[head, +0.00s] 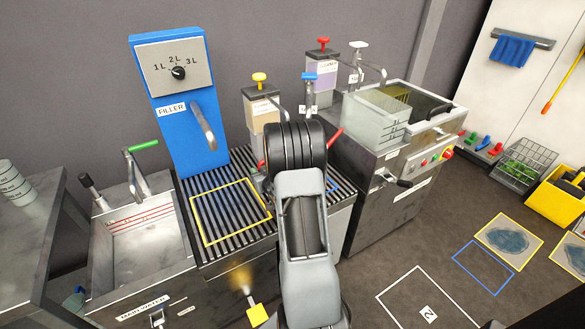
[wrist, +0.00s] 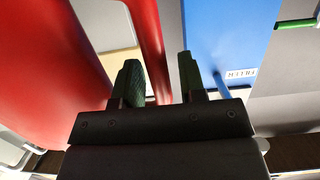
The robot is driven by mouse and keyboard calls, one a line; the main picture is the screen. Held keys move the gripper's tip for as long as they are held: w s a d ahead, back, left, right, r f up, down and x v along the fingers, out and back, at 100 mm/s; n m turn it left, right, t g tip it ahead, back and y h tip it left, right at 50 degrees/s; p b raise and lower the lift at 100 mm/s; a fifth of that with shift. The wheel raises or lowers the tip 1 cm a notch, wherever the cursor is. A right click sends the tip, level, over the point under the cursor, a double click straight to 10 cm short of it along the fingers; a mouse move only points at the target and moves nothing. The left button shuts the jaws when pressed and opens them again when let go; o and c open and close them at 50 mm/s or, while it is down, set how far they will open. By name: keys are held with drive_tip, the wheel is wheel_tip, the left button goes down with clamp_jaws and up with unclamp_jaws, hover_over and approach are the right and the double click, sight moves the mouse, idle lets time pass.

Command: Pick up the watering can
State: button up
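A large red body with a red bar, which I take to be the watering can (wrist: 40,70), fills the left of the wrist view. The red bar (wrist: 146,35) runs down from the top and passes behind or into the gap between my fingers; I cannot tell which. My gripper (wrist: 160,85) is open, its two dark green fingers apart, with nothing clearly clamped. In the head view my arm hides the gripper and most of the red thing. Only red pieces show at its right (head: 335,138) and left (head: 262,164), over the slatted rack.
A blue filler panel (head: 178,120) stands behind the slatted rack (head: 190,185). A metal sink (head: 150,245) is at left. Dispensers with yellow (head: 262,110) and red (head: 322,75) tops stand behind. A steel tank unit (head: 385,150) is at right.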

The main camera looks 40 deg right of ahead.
clamp_jaws()
drive_tip(key=shift+r, duration=0.2)
idle(0.5)
